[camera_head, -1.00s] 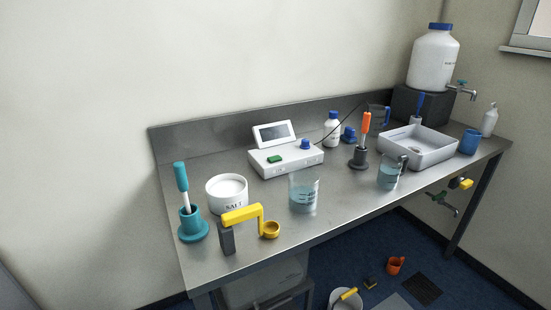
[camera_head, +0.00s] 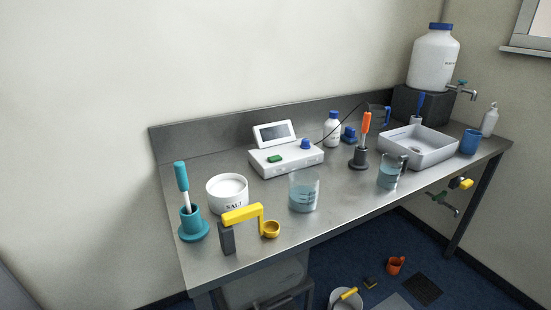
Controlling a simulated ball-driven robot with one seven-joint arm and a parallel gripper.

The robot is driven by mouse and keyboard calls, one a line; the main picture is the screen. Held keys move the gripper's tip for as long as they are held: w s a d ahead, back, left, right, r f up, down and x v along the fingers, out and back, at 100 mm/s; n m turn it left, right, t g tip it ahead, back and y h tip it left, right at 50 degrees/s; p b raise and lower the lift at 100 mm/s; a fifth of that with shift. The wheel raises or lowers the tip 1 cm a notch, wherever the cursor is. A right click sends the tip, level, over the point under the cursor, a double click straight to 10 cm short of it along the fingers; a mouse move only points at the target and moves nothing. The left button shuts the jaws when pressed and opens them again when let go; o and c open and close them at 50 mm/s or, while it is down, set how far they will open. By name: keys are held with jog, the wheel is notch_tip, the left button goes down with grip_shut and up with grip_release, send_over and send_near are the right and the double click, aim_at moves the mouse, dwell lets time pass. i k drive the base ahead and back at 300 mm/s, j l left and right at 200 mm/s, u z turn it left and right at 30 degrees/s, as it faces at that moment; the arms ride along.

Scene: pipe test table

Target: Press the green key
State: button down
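The green key (camera_head: 275,158) sits on the front left of the top of a white meter (camera_head: 290,165), which stands on the steel table towards the back wall. The meter has a tilted grey screen (camera_head: 274,133) behind the key and a blue knob (camera_head: 305,144) to the key's right. A black cable runs from the meter to an orange-handled probe (camera_head: 366,123) in a dark stand. Nothing covers the key. My gripper is not in view.
On the steel table (camera_head: 330,222), a beaker of water (camera_head: 304,192) stands in front of the meter. A salt tub (camera_head: 228,193), yellow-handled scoop (camera_head: 243,214) and teal holder (camera_head: 193,224) stand left. A second beaker (camera_head: 391,172) and white basin (camera_head: 418,147) are right.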

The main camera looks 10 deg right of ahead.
aim_at(277, 157)
jog(key=i+l+u, duration=0.45)
jog(key=l+u, duration=0.25)
jog(key=l, duration=0.15)
jog(key=i+l+u, duration=0.25)
jog(key=l, duration=0.15)
jog(key=k+j, duration=0.05)
jog(key=k, duration=0.05)
